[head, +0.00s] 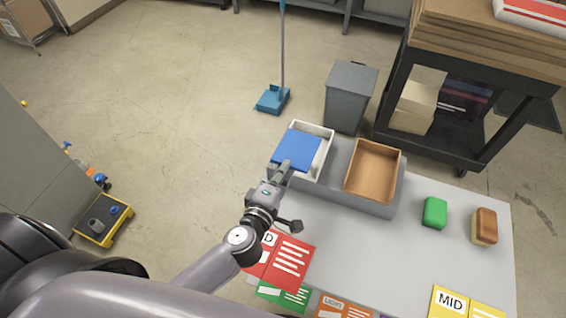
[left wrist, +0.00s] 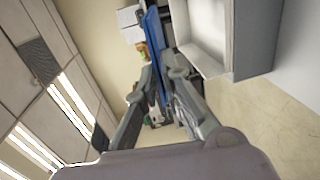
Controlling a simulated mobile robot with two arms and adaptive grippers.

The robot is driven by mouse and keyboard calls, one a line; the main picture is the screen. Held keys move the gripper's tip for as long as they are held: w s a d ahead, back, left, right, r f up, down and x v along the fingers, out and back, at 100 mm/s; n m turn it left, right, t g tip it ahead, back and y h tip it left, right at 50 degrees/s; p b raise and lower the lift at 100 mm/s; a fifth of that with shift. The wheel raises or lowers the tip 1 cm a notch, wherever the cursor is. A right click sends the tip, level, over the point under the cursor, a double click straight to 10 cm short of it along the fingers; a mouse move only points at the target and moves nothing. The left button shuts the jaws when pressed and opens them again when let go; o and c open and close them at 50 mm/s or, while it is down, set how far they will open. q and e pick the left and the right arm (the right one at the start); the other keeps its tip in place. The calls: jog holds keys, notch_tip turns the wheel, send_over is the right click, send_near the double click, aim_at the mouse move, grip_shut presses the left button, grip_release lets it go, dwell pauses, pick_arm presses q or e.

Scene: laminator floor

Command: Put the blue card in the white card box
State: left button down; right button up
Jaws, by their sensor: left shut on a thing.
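The blue card (head: 297,149) is held by my left gripper (head: 283,172), which is shut on its near edge. In the head view the card overlaps the left part of the white card box (head: 323,165) and hides much of its inside. In the left wrist view the card (left wrist: 152,45) shows edge-on between the fingers (left wrist: 160,85), beside the white box (left wrist: 205,45). The card appears to be above or beside the box; its exact height is unclear. My right gripper is not in view.
The white box stands in a grey holder (head: 338,183) beside an open brown box (head: 370,177). A green block (head: 435,212) and a brown sponge-like block (head: 484,227) lie right on the table. Red cards (head: 285,262) lie near the front. A grey bin (head: 350,97) stands behind.

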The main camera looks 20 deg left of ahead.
pick_arm(q)
jog(key=shift+w+d+f+b, duration=0.15)
jog(key=shift+w+f+b, duration=1.1)
jog(key=shift+w+f, duration=0.45)
jog(key=shift+w+d+f+b, duration=0.1)
jog(key=shift+w+f+b, duration=1.3)
jog(key=shift+w, duration=0.5)
jog(key=shift+w+f, duration=0.3)
jog(key=shift+w, duration=0.1)
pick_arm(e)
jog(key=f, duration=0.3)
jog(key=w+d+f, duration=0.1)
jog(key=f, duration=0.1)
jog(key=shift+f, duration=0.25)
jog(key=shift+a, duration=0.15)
pick_arm(q)
jog(key=c, duration=1.7)
grip_release()
jog(key=shift+o, duration=0.2)
